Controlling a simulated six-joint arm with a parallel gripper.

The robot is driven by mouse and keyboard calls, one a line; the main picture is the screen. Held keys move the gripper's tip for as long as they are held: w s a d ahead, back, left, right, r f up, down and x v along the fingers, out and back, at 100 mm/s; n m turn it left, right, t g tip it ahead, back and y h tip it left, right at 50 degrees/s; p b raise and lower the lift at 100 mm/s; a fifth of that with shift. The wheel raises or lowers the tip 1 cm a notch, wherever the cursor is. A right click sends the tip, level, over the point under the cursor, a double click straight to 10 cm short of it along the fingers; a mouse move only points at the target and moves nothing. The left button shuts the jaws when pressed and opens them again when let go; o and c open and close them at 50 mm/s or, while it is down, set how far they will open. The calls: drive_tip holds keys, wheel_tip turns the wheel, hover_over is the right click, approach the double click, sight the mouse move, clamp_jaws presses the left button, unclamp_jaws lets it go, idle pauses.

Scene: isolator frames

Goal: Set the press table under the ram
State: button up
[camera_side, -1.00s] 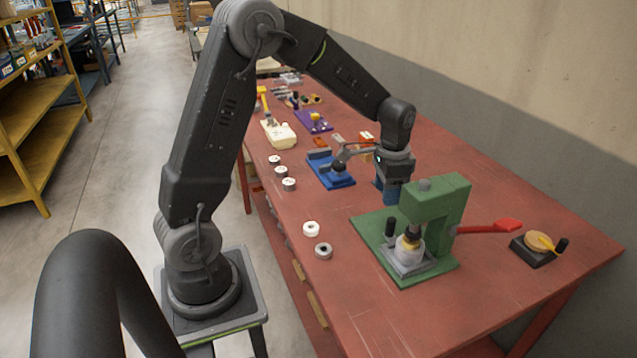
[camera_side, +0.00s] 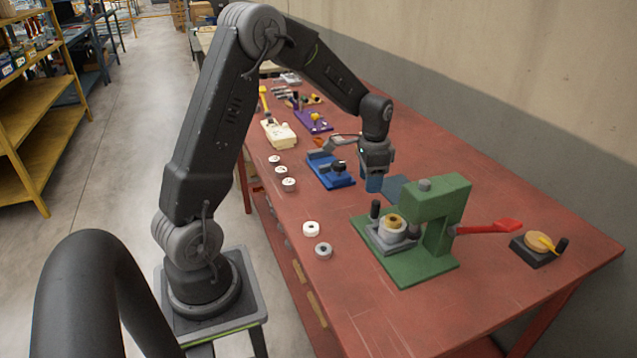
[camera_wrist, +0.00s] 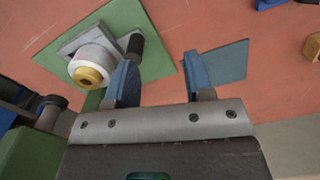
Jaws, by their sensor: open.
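The green press (camera_side: 440,215) stands on a green base plate near the table's right part. Its press table (camera_side: 375,237) is a grey plate with an upright black handle (camera_side: 376,209). It carries a white round part with a gold ring (camera_side: 393,224) on top. The press table sits out to the left of the press head, not under it. In the wrist view it shows at upper left (camera_wrist: 68,48). My gripper (camera_side: 375,184) is open and empty, just beyond the handle. In the wrist view the handle (camera_wrist: 136,44) is beside the left fingertip (camera_wrist: 162,68). The ram's tip is not clear.
A red lever (camera_side: 490,228) reaches right from the press. A blue fixture (camera_side: 330,172) stands left of my gripper, and a flat blue-grey mat (camera_side: 398,187) lies behind the press. White round parts (camera_side: 311,229) line the near edge. A black block with a wooden disc (camera_side: 537,243) is at right.

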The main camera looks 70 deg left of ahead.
wheel_tip(320, 180, up, 9)
drive_tip(key=s+d+r+t, duration=0.2)
drive_tip(key=s+d+r, duration=0.3)
drive_tip(key=d, duration=0.2)
drive_tip(key=s+d+n+t, duration=0.1)
drive_tip(key=s+d, duration=0.4)
drive_tip(key=s, duration=0.2)
drive_tip(key=s+d+r+n+t, duration=0.1)
drive_tip(key=s+d+n+t, duration=0.1)
drive_tip(key=s+d, duration=0.3)
drive_tip(key=s, duration=0.3)
drive_tip(key=shift+s+d+t, duration=0.25)
drive_tip(key=shift+d+t, duration=0.05)
drive_tip(key=shift+d, duration=0.1)
